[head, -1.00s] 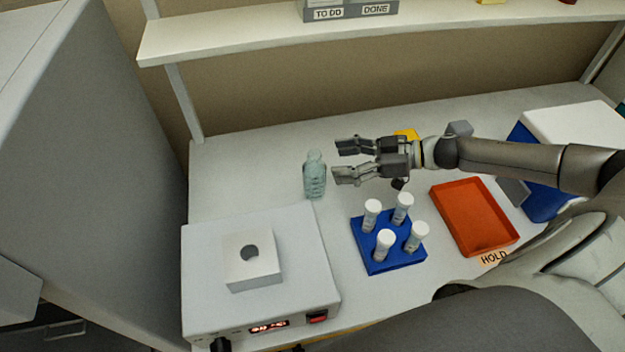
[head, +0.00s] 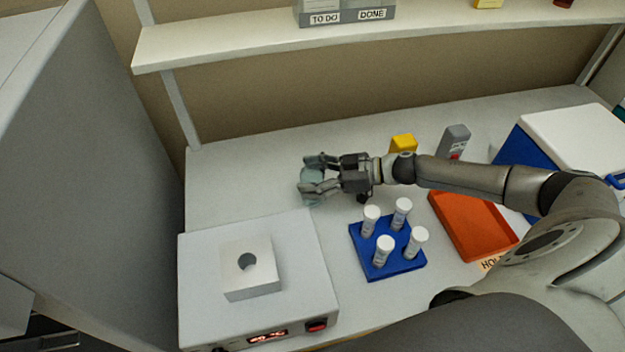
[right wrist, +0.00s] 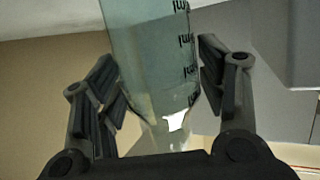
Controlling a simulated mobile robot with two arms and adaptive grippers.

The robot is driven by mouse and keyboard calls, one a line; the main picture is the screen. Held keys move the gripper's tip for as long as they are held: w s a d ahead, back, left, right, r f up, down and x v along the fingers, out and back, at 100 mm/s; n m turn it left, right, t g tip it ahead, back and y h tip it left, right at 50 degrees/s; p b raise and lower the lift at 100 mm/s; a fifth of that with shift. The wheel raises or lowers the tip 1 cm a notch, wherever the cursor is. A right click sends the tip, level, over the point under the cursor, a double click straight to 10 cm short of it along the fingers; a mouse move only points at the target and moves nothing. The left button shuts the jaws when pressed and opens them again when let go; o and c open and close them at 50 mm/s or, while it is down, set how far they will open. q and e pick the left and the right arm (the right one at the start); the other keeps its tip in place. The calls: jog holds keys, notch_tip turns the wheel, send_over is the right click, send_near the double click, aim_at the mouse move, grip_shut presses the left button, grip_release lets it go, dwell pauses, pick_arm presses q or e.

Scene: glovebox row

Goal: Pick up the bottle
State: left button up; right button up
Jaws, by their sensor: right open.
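The bottle (head: 311,184) is pale blue-green and see-through, and stands on the bench behind the white box-shaped device. In the right wrist view the bottle (right wrist: 155,55) shows dark volume marks. My right gripper (head: 309,175) is open, with one finger on each side of the bottle. My left gripper is not in view.
A blue rack (head: 388,262) with several white-capped tubes stands in front of my right forearm. An orange tray (head: 468,240) is to its right. A white device (head: 205,290) with a block on top is front left. A shelf (head: 230,40) runs along the back.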

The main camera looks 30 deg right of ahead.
jog(key=shift+p+x, duration=0.45)
jog(key=shift+x, duration=1.45)
jog(key=shift+f, duration=0.15)
jog(key=shift+d, duration=0.1)
jog(key=shift+c, duration=0.4)
jog(key=c, duration=0.9)
jog(key=shift+c, duration=0.9)
jog(key=shift+r, duration=0.3)
jog(key=shift+c, duration=0.2)
